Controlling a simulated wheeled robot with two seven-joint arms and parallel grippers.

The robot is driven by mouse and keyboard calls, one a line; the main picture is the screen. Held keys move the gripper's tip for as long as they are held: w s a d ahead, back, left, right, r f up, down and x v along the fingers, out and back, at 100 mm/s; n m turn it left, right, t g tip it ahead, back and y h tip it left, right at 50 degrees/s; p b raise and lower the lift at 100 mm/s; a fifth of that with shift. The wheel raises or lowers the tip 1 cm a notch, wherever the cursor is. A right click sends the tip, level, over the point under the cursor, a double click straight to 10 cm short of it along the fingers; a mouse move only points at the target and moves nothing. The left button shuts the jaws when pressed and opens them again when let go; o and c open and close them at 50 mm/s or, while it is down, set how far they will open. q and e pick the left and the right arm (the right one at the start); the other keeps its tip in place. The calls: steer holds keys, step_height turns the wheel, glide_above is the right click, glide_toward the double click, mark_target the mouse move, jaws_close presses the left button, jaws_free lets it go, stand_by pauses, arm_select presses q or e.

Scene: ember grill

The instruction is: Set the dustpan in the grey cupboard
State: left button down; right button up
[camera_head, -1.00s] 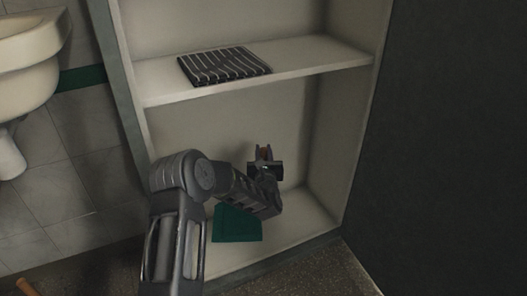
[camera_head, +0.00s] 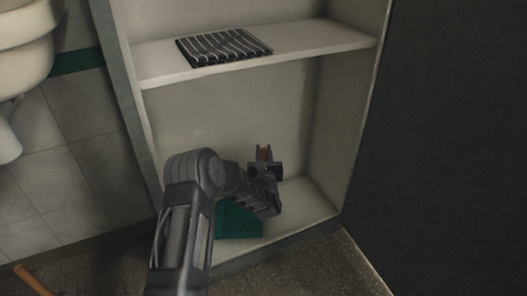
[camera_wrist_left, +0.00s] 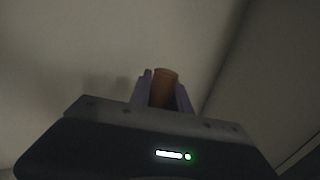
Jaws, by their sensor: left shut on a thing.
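The grey cupboard (camera_head: 322,115) stands open in the head view, with a shelf above a lower compartment. My left gripper (camera_head: 265,155) reaches into the lower compartment and is shut on a brown handle, which also shows between the fingers in the left wrist view (camera_wrist_left: 164,88). The dustpan (camera_head: 238,224) shows as a dark green pan below my left forearm, over the compartment's floor. My arm hides the part between handle and pan. I cannot tell whether the pan touches the floor. My right gripper is not in view.
A striped dark folded cloth (camera_head: 224,47) lies on the cupboard's shelf (camera_head: 330,39). A dark panel (camera_head: 450,150) stands close on the right. A pale basin (camera_head: 25,50) is at upper left. A brown stick (camera_head: 32,280) lies on the floor at lower left.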

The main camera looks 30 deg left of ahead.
arm_select(q)
steer(key=shift+f, duration=0.4)
stand_by(0.4)
steer(key=c, duration=1.1)
jaws_free()
steer(key=shift+f, duration=0.25)
steer(key=shift+s+d+p, duration=0.3)
steer(key=shift+s, duration=0.15)
steer(key=shift+v, duration=3.35)
